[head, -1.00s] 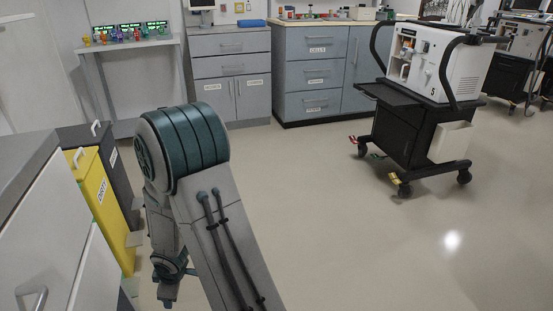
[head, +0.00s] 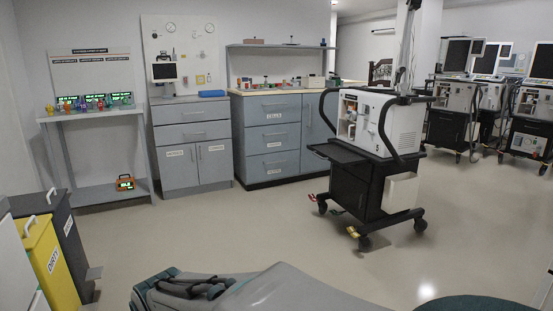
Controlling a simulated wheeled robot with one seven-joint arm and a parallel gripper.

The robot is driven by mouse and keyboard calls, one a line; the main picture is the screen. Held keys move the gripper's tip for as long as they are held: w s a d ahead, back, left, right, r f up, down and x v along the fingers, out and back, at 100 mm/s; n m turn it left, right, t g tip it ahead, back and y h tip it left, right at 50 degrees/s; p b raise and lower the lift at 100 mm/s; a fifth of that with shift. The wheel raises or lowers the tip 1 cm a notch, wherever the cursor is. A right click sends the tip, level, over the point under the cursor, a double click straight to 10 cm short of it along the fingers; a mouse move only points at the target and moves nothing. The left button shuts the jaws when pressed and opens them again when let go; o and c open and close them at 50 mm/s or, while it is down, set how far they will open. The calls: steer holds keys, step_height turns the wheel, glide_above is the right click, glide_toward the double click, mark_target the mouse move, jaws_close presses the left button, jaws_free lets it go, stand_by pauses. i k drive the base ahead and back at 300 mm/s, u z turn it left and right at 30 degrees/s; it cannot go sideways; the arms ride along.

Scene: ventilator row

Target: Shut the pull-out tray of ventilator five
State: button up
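Ventilator five (head: 388,128) stands on a black wheeled cart (head: 352,188) right of centre, with a "5" on its white side. Its flat black pull-out tray (head: 338,152) sticks out to the left from under the white unit. My arm shows at the bottom of the head view, well in front of the cart and apart from it. My gripper is not in view.
Several more ventilators (head: 455,110) stand at the back right. Grey cabinets (head: 278,135) and a shelf table (head: 98,112) line the back wall. A yellow bin (head: 45,262) and a dark bin (head: 72,245) stand at the left. The floor (head: 230,230) between is clear.

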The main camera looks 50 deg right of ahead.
mark_target(340, 157)
steer(key=z, duration=0.4)
steer(key=k, duration=0.5)
steer(key=z, duration=1.2)
steer(key=i, duration=0.95)
steer(key=z, duration=0.1)
